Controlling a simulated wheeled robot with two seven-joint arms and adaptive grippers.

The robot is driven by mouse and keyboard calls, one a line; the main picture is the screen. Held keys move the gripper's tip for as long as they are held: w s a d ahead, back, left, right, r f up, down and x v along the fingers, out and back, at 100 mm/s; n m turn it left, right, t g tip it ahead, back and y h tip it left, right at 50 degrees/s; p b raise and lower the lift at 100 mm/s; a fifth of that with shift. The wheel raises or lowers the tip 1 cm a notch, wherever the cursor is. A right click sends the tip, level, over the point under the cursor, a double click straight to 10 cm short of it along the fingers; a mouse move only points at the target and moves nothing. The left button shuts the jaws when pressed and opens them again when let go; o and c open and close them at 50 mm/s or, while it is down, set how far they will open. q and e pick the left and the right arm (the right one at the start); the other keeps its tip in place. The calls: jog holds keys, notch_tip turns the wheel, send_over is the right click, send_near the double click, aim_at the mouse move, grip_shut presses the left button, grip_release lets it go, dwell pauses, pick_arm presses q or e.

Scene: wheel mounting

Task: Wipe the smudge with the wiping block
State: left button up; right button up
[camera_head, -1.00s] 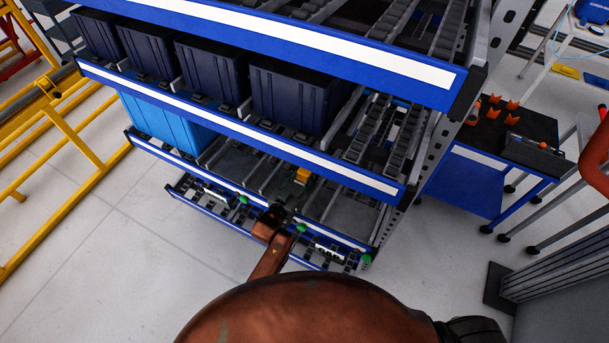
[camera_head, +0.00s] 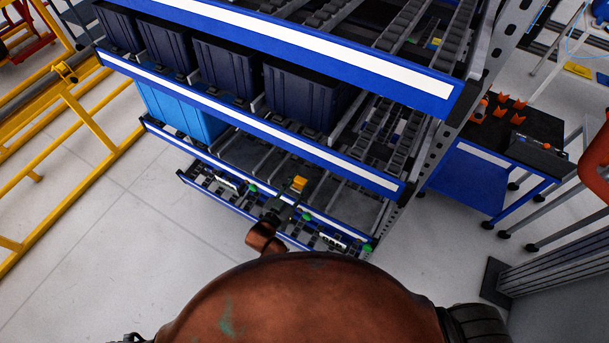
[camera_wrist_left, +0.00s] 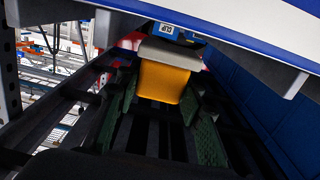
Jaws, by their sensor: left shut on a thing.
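The wiping block is yellow (camera_head: 299,184) and small in the head view, low over the shelf rack. In the left wrist view the yellow block (camera_wrist_left: 163,82) carries a grey pad on its far end. My left gripper (camera_head: 290,199) is shut on the block. Its green-edged fingers lie on either side of it in the left wrist view. My brown arm fills the bottom of the head view and hides part of the lowest shelf. I cannot make out the smudge in either view. My right gripper is not in view.
The rack has blue front rails (camera_head: 270,127) above and behind the gripper. Dark blue bins (camera_head: 300,90) and a light blue bin (camera_head: 180,112) stand on it. A perforated post (camera_head: 440,130) bounds its right side. A blue cart (camera_head: 470,180) stands to the right.

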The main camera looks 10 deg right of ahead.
pick_arm(q)
jog(key=p+v, duration=0.3)
jog(key=v, duration=0.3)
jog(key=shift+s+a+f, duration=0.1)
jog(key=shift+s+f, duration=0.05)
jog(key=shift+s, duration=0.1)
jog(key=p+v, duration=0.1)
jog(key=v, duration=0.1)
jog(key=p+v, duration=0.1)
jog(key=v, duration=0.2)
jog(key=shift+s+f, duration=0.15)
jog(key=shift+f, duration=0.15)
